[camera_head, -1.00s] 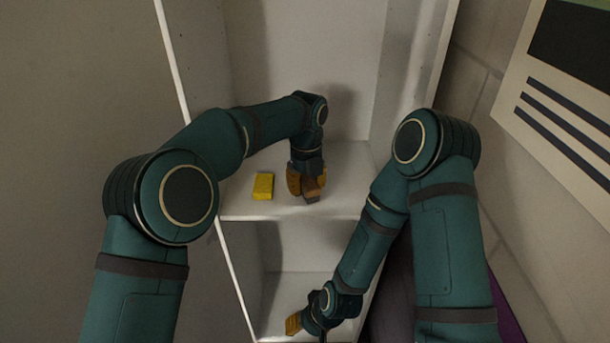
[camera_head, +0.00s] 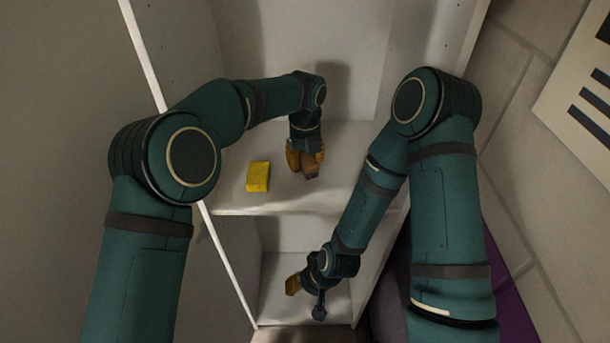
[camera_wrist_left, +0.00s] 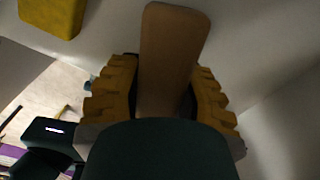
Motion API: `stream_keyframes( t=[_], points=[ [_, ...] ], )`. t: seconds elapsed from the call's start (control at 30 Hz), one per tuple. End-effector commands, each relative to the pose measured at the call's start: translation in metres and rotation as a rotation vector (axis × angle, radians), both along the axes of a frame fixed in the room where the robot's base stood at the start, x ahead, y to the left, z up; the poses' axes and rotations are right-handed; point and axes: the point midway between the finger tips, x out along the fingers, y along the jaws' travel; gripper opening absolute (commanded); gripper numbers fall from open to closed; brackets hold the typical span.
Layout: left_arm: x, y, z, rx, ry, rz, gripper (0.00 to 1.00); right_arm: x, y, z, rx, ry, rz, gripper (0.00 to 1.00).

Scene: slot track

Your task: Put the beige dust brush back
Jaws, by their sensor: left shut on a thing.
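The beige dust brush (camera_head: 311,167) is at the upper shelf, in my left gripper (camera_head: 306,158). In the left wrist view the brush (camera_wrist_left: 170,60) shows as a long, smooth, rounded piece between the two yellow ribbed fingers of my left gripper (camera_wrist_left: 165,90), which is shut on it. Its lower part is hidden behind the dark gripper body. I cannot tell whether the brush touches the shelf board. My right gripper (camera_head: 292,284) is low down, in front of the lower compartment; its finger gap is not clear.
A yellow block (camera_head: 258,176) lies on the upper shelf board (camera_head: 235,200), left of the brush; it also shows in the left wrist view (camera_wrist_left: 52,12). The cabinet's side walls bound the shelf. A lower compartment (camera_head: 285,235) lies beneath the board.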

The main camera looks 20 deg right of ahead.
Motion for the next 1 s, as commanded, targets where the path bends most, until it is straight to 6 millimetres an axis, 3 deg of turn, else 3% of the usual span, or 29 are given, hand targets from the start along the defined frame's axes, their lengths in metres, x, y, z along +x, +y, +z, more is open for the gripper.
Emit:
stream_keyframes(
  t=[0.4, 0.8, 0.83, 0.87, 0.9, 1.0],
  points=[
    [0.000, 0.000, -0.052, 0.001, 0.001, 0.000, 0.02, 0.000, 0.000, -0.005, -0.001, 0.001, 0.000, 0.47],
    [0.000, 0.000, -0.056, 0.000, 0.000, 0.001, 0.02, -0.001, 0.000, -0.006, 0.000, 0.002, 0.002, 0.47],
    [0.000, 0.000, -0.056, 0.000, 0.000, 0.001, 0.45, -0.001, 0.000, -0.006, 0.000, 0.002, 0.002, 0.47],
    [0.000, 0.000, -0.056, 0.000, 0.000, 0.001, 0.56, -0.001, 0.000, -0.006, 0.000, 0.002, 0.002, 0.47],
    [0.000, 0.000, -0.056, 0.000, 0.000, 0.001, 0.61, -0.001, 0.000, -0.006, 0.000, 0.002, 0.002, 0.47],
    [0.000, 0.000, -0.055, 0.000, 0.000, 0.001, 0.61, -0.001, 0.000, -0.006, 0.000, 0.002, 0.002, 0.47]
  ],
)
